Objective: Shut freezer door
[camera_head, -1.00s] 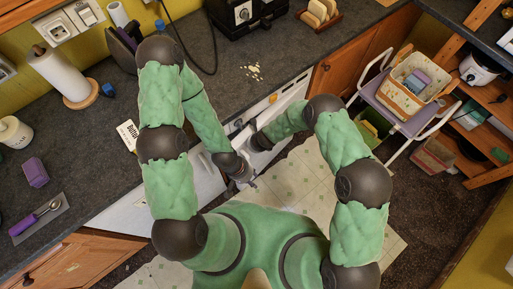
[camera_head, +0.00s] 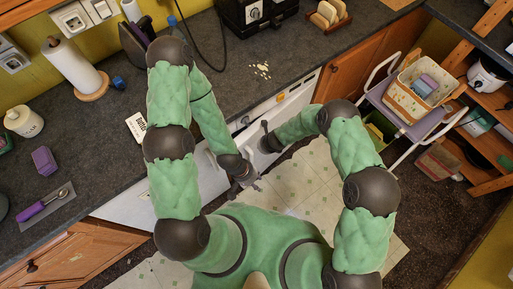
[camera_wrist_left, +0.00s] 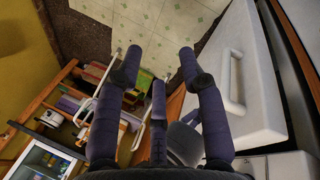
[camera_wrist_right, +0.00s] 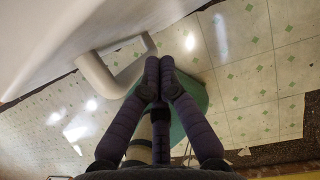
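White under-counter appliance fronts (camera_head: 130,207) show in the head view, partly hidden by my arms. A white door (camera_wrist_left: 262,65) with a looped handle (camera_wrist_left: 234,85) stands at the right of the left wrist view. A white panel (camera_wrist_right: 60,35) with a curved handle (camera_wrist_right: 98,72) fills the upper left of the right wrist view. I cannot tell whether both are the freezer door. My left gripper (camera_head: 250,184) is open and empty, its fingers (camera_wrist_left: 159,51) apart beside the door. My right gripper (camera_head: 265,130) has its fingertips (camera_wrist_right: 160,60) together, beside the curved handle, with nothing visible between them.
The dark counter (camera_head: 100,140) holds a paper towel roll (camera_head: 75,70), a purple sponge (camera_head: 44,160) and a toaster (camera_head: 325,14). A cart (camera_head: 425,110) and wooden shelves (camera_head: 490,150) stand at the right. Pale tiled floor (camera_head: 300,175) is clear in front of the appliances.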

